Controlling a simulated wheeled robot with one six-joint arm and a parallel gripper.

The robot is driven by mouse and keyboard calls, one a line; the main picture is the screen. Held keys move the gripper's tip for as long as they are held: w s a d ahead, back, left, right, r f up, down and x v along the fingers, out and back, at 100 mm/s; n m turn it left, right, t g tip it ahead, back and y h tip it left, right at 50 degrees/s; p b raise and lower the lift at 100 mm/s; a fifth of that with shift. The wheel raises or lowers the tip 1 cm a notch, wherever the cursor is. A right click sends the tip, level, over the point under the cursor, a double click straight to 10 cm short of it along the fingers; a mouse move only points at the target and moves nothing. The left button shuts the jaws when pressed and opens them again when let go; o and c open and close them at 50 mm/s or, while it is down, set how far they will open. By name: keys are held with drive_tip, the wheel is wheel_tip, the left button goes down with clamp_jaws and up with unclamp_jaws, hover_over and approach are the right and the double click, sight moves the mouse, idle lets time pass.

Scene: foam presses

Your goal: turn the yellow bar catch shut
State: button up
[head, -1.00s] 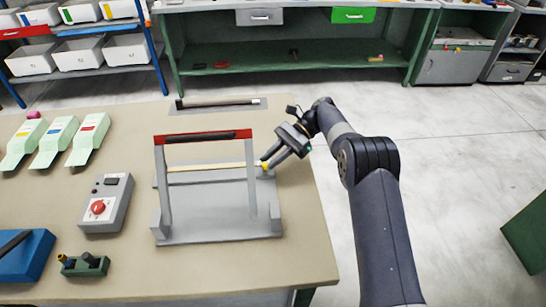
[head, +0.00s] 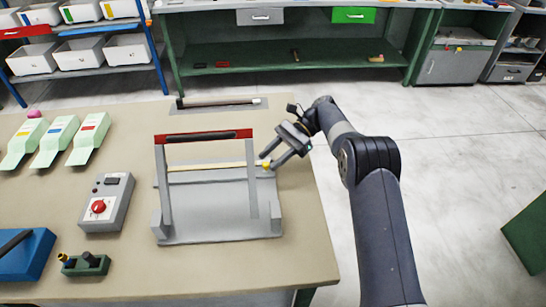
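The press (head: 215,225) is a grey flat frame on the bench, with a red-topped bar and dark grip (head: 205,136) standing across two uprights. A pale strip (head: 205,167) runs across its bed. The small yellow catch (head: 265,166) is at the far right corner of the press, by the right end of the strip. My gripper (head: 267,161) reaches in from the right, its fingers spread, with the yellow catch at or between the tips. Whether a finger touches it, and how far the catch is turned, is too small to tell.
A grey control box with a red knob (head: 98,207) stands left of the press. Pale green holders (head: 88,138) lie at the far left, a blue block (head: 25,255) and a small green stand (head: 85,265) at the front left. A dark rod (head: 220,102) lies behind the press.

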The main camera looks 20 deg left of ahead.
wheel_tip(320, 180, up, 10)
drive_tip(key=p, duration=0.4)
drive_tip(key=shift+f+p, duration=0.15)
drive_tip(key=shift+p, duration=0.15)
drive_tip(key=shift+f, duration=0.1)
